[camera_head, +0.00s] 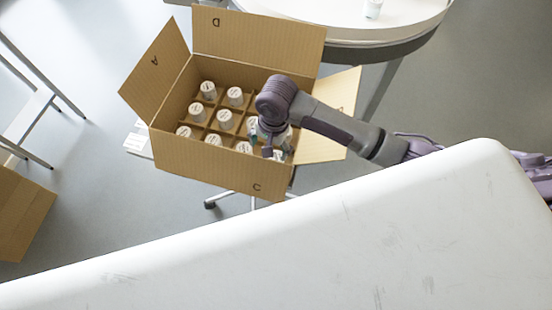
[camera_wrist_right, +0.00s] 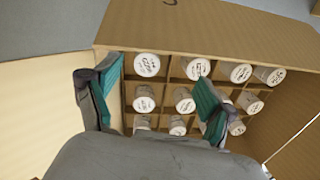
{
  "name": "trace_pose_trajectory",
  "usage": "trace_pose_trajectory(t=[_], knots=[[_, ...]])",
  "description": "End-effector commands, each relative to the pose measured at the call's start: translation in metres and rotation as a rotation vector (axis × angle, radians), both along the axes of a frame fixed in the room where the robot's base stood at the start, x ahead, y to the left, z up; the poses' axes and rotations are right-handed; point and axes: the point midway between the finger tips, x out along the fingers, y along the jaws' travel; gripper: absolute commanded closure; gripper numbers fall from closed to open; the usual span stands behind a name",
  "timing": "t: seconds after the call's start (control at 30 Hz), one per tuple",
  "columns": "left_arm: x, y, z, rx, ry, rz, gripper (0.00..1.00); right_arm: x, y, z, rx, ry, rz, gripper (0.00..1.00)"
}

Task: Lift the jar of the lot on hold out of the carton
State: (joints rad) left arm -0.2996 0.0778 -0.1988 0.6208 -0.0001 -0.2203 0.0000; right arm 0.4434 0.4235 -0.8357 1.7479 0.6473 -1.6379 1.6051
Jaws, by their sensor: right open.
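An open carton (camera_head: 205,165) holds several white-lidded jars in a cardboard divider grid. The lids carry small dark handwriting that I cannot read, so I cannot tell which lot is on hold. My right gripper (camera_head: 268,147) points down over the right part of the carton and hides some jars there. In the right wrist view its teal-padded fingers (camera_wrist_right: 160,100) are apart. A near-row jar (camera_wrist_right: 145,103) and another jar (camera_wrist_right: 147,65) show between or beyond them, none visibly held. The right finger covers part of the grid. My left gripper is not in view.
A large white surface (camera_head: 300,250) fills the front.

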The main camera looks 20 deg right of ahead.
Motion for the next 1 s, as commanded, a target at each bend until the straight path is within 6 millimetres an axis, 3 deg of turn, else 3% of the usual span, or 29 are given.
trace_pose_trajectory(t=[0.1, 0.27, 0.63, 1.0], knots=[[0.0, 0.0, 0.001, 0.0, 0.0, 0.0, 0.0, 0.021, -0.019, 0.006, -0.059, 0.027, -0.149, 0.17], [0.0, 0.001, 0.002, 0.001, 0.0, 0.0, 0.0, 0.029, -0.03, 0.003, -0.09, 0.047, -0.246, 0.17], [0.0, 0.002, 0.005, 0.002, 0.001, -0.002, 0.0, 0.028, -0.03, -0.062, -0.09, 0.049, -0.251, 0.17], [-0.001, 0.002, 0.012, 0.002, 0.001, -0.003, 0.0, 0.027, -0.029, -0.096, -0.09, 0.047, -0.248, 0.17]])
